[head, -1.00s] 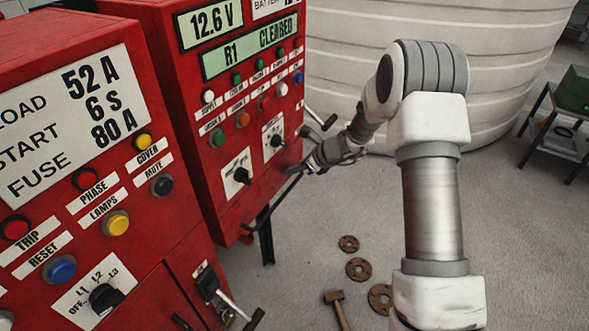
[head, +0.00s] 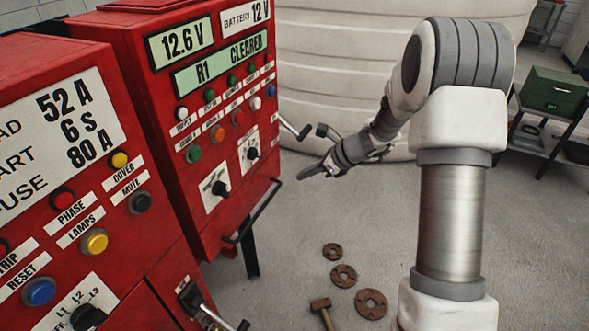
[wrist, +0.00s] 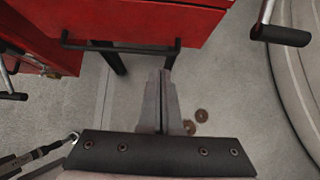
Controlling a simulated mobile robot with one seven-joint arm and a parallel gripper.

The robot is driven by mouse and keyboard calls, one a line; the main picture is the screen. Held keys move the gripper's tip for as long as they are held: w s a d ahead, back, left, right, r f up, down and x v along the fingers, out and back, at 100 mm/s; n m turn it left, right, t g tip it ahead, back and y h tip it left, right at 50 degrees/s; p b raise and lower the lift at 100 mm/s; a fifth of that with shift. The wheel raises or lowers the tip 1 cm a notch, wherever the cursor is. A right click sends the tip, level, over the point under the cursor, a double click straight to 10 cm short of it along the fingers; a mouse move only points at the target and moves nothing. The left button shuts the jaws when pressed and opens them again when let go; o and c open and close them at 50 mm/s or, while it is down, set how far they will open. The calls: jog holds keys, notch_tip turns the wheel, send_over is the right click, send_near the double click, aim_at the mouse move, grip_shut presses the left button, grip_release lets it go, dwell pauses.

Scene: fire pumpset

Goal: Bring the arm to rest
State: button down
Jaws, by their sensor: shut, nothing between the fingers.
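My arm (head: 450,215) rises at the right of the head view and bends over toward the red panels. My gripper (head: 308,172) is at its far end, pointing left, just right of the red control panel (head: 190,110) and apart from it in the picture. In the wrist view my gripper (wrist: 165,75) has its two fingers together with nothing between them. The fingertips show just below the black bar handle (wrist: 120,47) on the panel's lower edge; I cannot tell the gap in depth.
A second red panel (head: 60,150) stands at the left. Black-gripped levers (head: 294,127) jut from the far panel's side. A large white tank (head: 330,60) stands behind. A hammer (head: 321,311) and rusty flanges (head: 343,275) lie on the floor. A green box (head: 553,92) sits at the right.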

jog(key=s+a+r+n+g+h, duration=0.1)
jog(key=s+r+n+h, duration=0.1)
jog(key=s+r+n, duration=1.2)
jog(key=s+d+r+n+h, duration=0.2)
jog(key=s+n, duration=0.1)
jog(key=s, duration=0.3)
jog(key=s+d+r+n+t+h+p, duration=0.1)
jog(key=s+d+r+n, duration=0.1)
jog(key=s, duration=0.4)
jog(key=s+d+r+n+h, duration=0.2)
jog(key=s+r+n, duration=0.1)
jog(key=s+n, duration=0.2)
jog(key=shift+s+r+t+h, duration=0.15)
jog(key=shift+s+t+h, duration=0.2)
jog(key=shift+s, duration=0.35)
jog(key=shift+d, duration=0.15)
